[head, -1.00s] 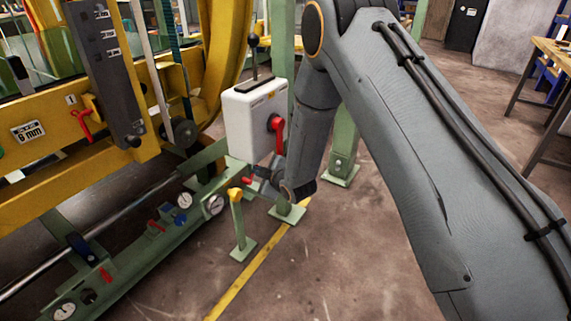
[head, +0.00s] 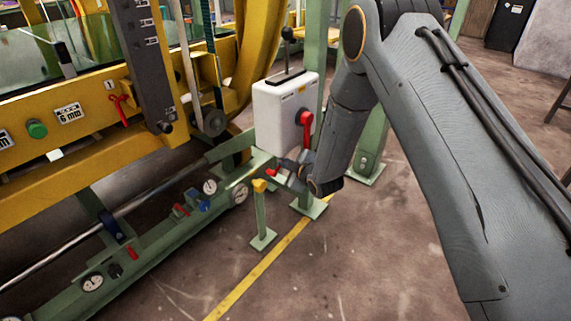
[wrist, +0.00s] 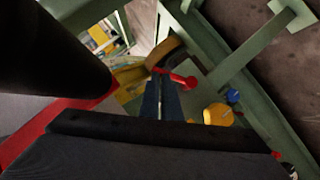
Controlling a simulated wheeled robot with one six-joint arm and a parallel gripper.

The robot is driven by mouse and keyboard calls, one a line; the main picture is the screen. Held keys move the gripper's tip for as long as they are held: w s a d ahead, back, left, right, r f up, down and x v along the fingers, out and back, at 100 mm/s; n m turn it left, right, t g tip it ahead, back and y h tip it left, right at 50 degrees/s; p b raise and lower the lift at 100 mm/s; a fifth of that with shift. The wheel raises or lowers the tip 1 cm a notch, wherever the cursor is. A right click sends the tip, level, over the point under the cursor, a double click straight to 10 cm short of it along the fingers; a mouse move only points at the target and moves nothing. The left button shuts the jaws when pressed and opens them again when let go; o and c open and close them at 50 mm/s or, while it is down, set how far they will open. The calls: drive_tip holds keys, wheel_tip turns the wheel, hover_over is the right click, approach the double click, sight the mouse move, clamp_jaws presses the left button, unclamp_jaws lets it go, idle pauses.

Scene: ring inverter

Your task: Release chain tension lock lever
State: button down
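A small red lever (head: 272,172) sits low beside the white box, just left of my gripper (head: 292,168) in the head view. In the wrist view the red lever (wrist: 183,81) with a rounded end lies right at the tips of my gripper (wrist: 161,80). The two dark fingers are close together. I cannot tell whether they touch or hold the lever. A larger red handle (head: 305,130) is on the white box (head: 278,110), above my gripper. None of the levers in view has a readable label naming it as the chain tension lock.
A green post with a yellow cap (head: 259,186) stands close by; the cap also shows in the wrist view (wrist: 218,115). A green rail (head: 150,245) carries gauges and small red and blue handles. Yellow machine frame (head: 100,165) stands left. Floor at front is open.

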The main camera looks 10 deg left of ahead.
drive_tip(key=shift+w+a+r, duration=0.1)
drive_tip(key=shift+r, duration=0.25)
drive_tip(key=p+v, duration=0.2)
drive_tip(key=v, duration=0.5)
drive_tip(key=shift+s+d+f, duration=0.15)
drive_tip(key=shift+s+d, duration=0.15)
drive_tip(key=shift+s, duration=0.1)
